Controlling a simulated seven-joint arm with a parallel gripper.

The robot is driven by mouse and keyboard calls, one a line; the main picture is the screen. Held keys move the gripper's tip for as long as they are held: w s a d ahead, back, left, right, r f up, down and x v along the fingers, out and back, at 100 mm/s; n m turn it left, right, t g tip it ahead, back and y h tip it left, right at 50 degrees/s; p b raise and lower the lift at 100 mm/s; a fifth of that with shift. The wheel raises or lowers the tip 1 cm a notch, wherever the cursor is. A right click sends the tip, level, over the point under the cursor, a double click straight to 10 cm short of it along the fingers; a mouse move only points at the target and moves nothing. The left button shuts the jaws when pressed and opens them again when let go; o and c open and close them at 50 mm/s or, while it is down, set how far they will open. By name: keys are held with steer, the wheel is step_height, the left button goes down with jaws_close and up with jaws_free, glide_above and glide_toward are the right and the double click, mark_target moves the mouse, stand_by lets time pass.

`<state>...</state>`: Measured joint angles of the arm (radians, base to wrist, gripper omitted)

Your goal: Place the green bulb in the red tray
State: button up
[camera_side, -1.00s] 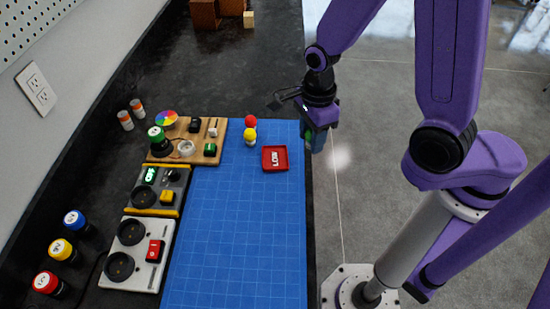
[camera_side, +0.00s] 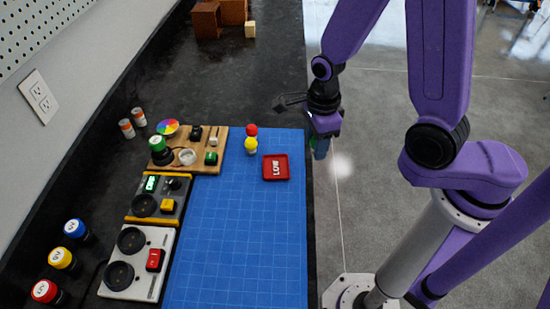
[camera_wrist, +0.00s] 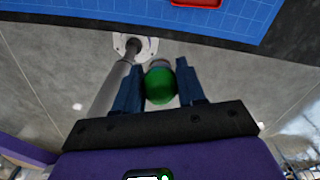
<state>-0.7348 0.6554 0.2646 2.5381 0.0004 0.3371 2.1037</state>
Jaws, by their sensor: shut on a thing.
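In the wrist view my gripper (camera_wrist: 160,88) is shut on the green bulb (camera_wrist: 160,88), which sits between the two blue fingers. In the side view my gripper (camera_side: 320,148) hangs past the right edge of the blue mat, right of and apart from the red tray; only a little green shows there. The red tray (camera_side: 287,170) lies on the mat near its upper right, with a label reading LOW inside and no bulb in it. A corner of the tray also shows at the top of the wrist view (camera_wrist: 196,3).
A red bulb (camera_side: 251,130) and a yellow bulb (camera_side: 251,146) stand left of the tray on the blue mat (camera_side: 235,240). A wooden board (camera_side: 213,135) and two switch panels line the mat's left side. Several coloured-top pieces stand at far left. The lower mat is clear.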

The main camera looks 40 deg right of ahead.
steer(key=w+a+f, duration=0.2)
steer(key=w+f, duration=0.1)
steer(key=w, duration=0.3)
glide_above(275, 168)
steer(key=f, duration=0.5)
steer(key=shift+s+f, duration=0.1)
steer(key=shift+s, duration=0.1)
steer(key=shift+w+f, duration=0.2)
steer(key=shift+f, duration=1.5)
steer(key=shift+f, duration=0.15)
steer(key=o, duration=0.8)
steer(key=shift+o, duration=0.2)
step_height(275, 168, up, 12)
steer(key=shift+r, duration=0.2)
